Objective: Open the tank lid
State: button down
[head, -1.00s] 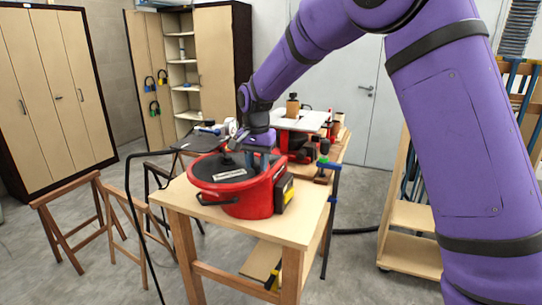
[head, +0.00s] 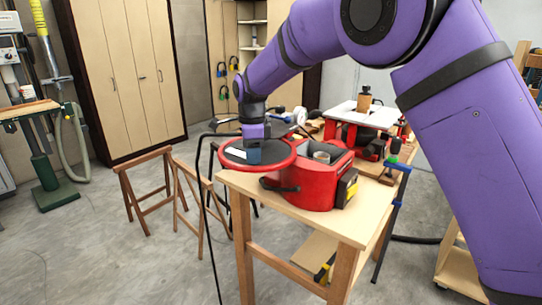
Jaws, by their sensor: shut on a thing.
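The red tank (head: 318,185) stands on a wooden workbench, with its top partly uncovered and its grey inside showing. Its round lid (head: 285,159), with a red rim and dark top, is off to the left of the tank's opening, overhanging the bench's left edge. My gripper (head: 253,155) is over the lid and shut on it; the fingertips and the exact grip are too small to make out. A light round object (head: 321,157) shows inside the tank.
The wooden workbench (head: 335,222) has bare top in front of the tank. A machine with a white top (head: 366,114) stands behind. A black hose hangs at the bench's left. Wooden trestles (head: 150,190) stand on the floor at the left.

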aim_at(244, 162)
jog(key=shift+w+a+m, duration=0.45)
jog(key=shift+a, duration=0.25)
jog(key=shift+w+a+m, duration=0.4)
jog(key=shift+a+m, duration=0.05)
jog(key=shift+a, duration=0.25)
jog(key=c, duration=0.8)
grip_release()
notch_tip(244, 162, up, 11)
